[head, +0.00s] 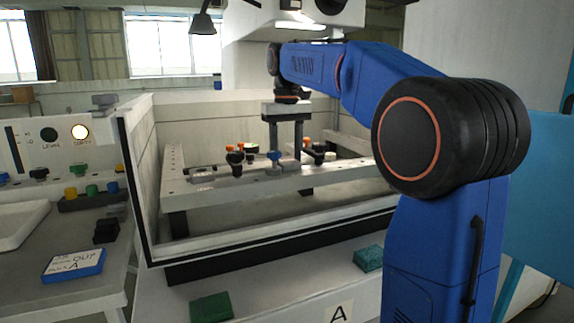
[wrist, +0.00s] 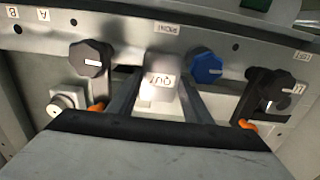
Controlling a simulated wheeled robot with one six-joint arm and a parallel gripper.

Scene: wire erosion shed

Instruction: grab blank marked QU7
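The blank marked QU7 (wrist: 160,88) is a small pale block in the middle of the wrist view, its label appearing to read QU7. It sits at the fixture bar (wrist: 225,62). My gripper (wrist: 161,80) is open, with one finger on each side of the blank and a narrow gap seeming to show beside it. In the head view my gripper (head: 285,145) points down over the bar inside the machine tank. A pale block (head: 290,164) shows just below its fingers, partly hidden.
A black clamp knob (wrist: 90,57) is left of the blank, a blue knob (wrist: 205,65) close on its right, and another black knob (wrist: 274,92) farther right. The tank's front wall (head: 270,240) rises before the bar.

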